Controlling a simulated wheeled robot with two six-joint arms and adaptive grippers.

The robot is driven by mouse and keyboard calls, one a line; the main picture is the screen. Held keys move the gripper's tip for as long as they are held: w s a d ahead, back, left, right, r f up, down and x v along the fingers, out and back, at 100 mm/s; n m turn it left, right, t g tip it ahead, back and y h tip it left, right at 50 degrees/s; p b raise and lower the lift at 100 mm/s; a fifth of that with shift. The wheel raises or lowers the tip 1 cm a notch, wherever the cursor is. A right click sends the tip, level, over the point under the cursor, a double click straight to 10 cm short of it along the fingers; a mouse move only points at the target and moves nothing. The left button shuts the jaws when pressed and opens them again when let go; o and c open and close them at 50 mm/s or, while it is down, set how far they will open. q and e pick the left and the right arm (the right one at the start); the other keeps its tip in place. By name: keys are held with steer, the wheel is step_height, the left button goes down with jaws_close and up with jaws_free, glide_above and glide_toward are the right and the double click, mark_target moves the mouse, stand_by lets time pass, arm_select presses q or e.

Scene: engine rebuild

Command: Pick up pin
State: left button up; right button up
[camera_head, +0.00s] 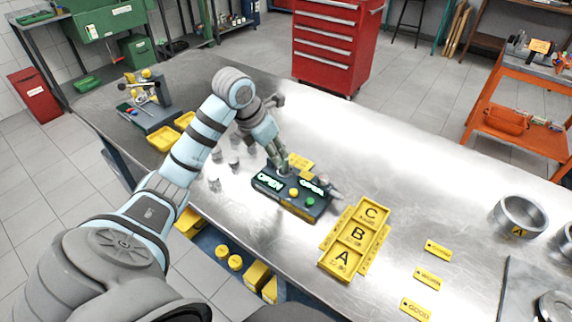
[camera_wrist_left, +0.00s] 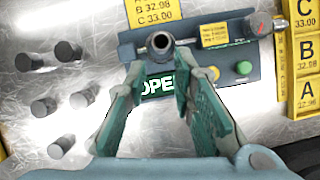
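My left gripper (camera_head: 281,162) reaches down over the dark grey gauge box (camera_head: 290,203) in the head view. In the left wrist view its two green-grey fingers (camera_wrist_left: 160,75) stand apart, with a hollow metal pin (camera_wrist_left: 160,43) near their tips. The pin stands upright at the box (camera_wrist_left: 238,62), its round open end facing the camera. A clear gap shows between the fingers, and I cannot make out firm contact with the pin. Several other dark pins (camera_wrist_left: 68,51) stand on the table to the left. The right gripper is out of view.
A yellow tray marked A, B, C (camera_head: 336,268) lies right of the box; its edge also shows in the wrist view (camera_wrist_left: 291,72). Yellow labels (camera_head: 427,279) and metal rings (camera_head: 520,213) lie farther right. Small yellow bins (camera_head: 162,140) stand at the far left.

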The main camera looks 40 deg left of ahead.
mark_target(285, 164)
arm_select(q)
steer(key=x, duration=0.2)
steer(key=w+x, duration=0.1)
steer(key=x, duration=0.3)
steer(key=shift+w+d, duration=0.2)
steer(key=shift+w, duration=0.15)
steer(key=shift+s+r, duration=0.1)
steer(key=shift+r, duration=0.05)
steer(key=shift+c, duration=0.3)
jaws_close()
